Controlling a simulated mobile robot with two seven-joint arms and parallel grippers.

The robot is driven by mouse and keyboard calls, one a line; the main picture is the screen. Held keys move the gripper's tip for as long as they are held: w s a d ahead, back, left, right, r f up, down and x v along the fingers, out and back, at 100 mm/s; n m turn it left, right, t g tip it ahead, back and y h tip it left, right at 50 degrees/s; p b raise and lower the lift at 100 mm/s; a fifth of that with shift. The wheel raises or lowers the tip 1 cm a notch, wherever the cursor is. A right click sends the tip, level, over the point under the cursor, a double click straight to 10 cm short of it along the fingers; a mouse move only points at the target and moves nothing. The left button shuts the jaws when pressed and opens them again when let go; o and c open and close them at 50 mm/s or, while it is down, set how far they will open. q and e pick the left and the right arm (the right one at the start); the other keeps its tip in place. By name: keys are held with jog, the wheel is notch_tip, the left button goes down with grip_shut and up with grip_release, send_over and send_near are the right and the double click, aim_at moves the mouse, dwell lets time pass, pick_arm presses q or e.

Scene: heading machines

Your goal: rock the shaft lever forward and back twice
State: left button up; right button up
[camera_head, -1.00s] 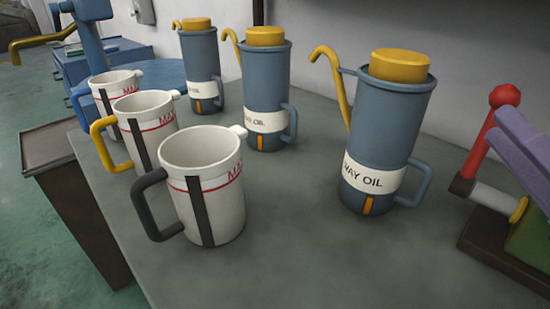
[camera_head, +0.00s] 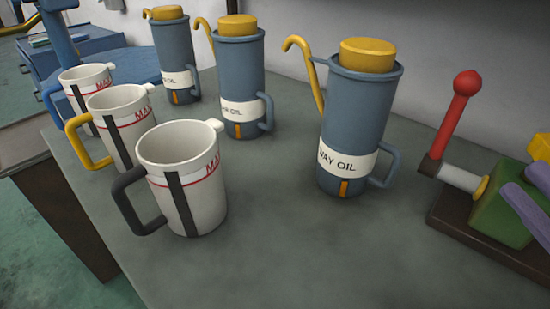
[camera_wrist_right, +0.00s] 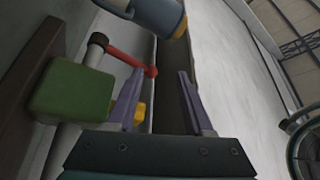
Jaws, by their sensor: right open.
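The red shaft lever (camera_head: 452,115) with a round knob stands nearly upright, leaning slightly right, at the right of the head view. Its dark hub joins a pale shaft (camera_head: 461,178) that enters a green block (camera_head: 503,218) on a dark base (camera_head: 450,223). My right gripper (camera_head: 536,195) shows only as purple fingers at the right edge, in front of the green block and apart from the lever. In the right wrist view the gripper (camera_wrist_right: 160,103) is open and empty; the red lever (camera_wrist_right: 125,56) lies beyond its left finger. My left gripper is not in view.
A blue way oil can (camera_head: 355,125) stands left of the lever. More oil cans (camera_head: 237,80) and several white mugs (camera_head: 190,185) stand farther left on the grey bench (camera_head: 310,245). A yellow block (camera_head: 540,147) is behind the green block. The front middle bench is clear.

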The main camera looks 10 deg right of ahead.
jog(key=s+a+r+n+g+y, duration=0.3)
jog(key=a+n+g+y, duration=0.3)
jog(key=n, duration=0.5)
jog(key=s+a+r+n+g+y, duration=0.3)
jog(key=a+n+g+y, duration=0.3)
jog(key=a+n+g, duration=0.3)
jog(key=s+a+r+n+g+y+p, duration=0.1)
jog(key=s+a+r+n+g+y, duration=0.2)
jog(key=a+r+n+g+y, duration=0.2)
jog(key=a+n+g+y, duration=0.1)
jog(key=a+n+g, duration=0.2)
jog(key=a+n, duration=0.4)
jog(key=shift+s+n+g+y, duration=0.3)
jog(key=shift+s+n+y, duration=0.1)
jog(key=shift+n, duration=0.1)
